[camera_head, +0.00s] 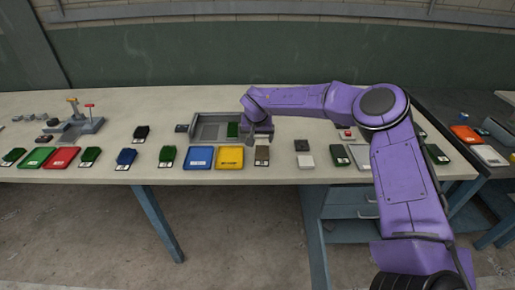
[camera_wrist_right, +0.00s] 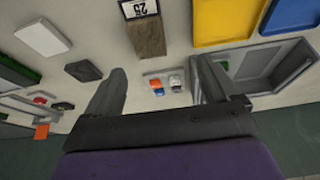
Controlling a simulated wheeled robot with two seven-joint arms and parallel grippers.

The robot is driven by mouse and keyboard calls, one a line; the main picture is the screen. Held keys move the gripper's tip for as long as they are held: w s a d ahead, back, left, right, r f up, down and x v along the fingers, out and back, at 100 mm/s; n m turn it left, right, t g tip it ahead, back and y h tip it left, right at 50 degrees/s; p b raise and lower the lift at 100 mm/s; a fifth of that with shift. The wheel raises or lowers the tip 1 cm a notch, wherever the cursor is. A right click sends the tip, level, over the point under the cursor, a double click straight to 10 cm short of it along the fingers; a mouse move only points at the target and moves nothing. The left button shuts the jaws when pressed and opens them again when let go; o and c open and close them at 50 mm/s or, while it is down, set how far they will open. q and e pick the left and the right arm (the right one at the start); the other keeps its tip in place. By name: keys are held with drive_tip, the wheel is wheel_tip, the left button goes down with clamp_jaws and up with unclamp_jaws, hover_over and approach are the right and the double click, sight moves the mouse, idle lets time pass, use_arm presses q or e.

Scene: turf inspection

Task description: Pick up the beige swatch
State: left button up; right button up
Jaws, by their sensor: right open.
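The beige swatch (camera_head: 262,155) is a small brownish block with a white label at its front end. It lies on the bench just right of the yellow tray (camera_head: 230,157). In the right wrist view the beige swatch (camera_wrist_right: 148,38) shows at the top centre, beyond my fingertips and apart from them. My right gripper (camera_head: 258,140) is over the bench just behind the swatch. Its two fingers are spread in the right wrist view (camera_wrist_right: 160,78), with nothing held between them. My left gripper is not in view.
A blue tray (camera_head: 199,157) sits left of the yellow one. A grey open tray (camera_head: 208,129) stands behind them, close to my gripper. A black block (camera_head: 301,145) and a white block (camera_head: 306,161) lie to the right. Green, red and blue swatches line the left bench.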

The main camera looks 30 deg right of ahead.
sight(262, 151)
drive_tip(key=f, duration=0.1)
drive_tip(key=d+f+p, duration=0.1)
drive_tip(key=d+f, duration=0.1)
drive_tip(key=f, duration=0.1)
drive_tip(key=shift+s, duration=0.2)
drive_tip(key=p+x, duration=0.1)
drive_tip(key=x, duration=0.4)
drive_tip(key=shift+p, duration=0.4)
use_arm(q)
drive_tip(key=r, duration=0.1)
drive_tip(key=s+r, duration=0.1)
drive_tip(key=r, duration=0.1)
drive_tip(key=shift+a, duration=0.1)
use_arm(e)
drive_tip(key=shift+r, duration=0.1)
drive_tip(key=shift+c, duration=0.3)
drive_tip(key=c, duration=1.1)
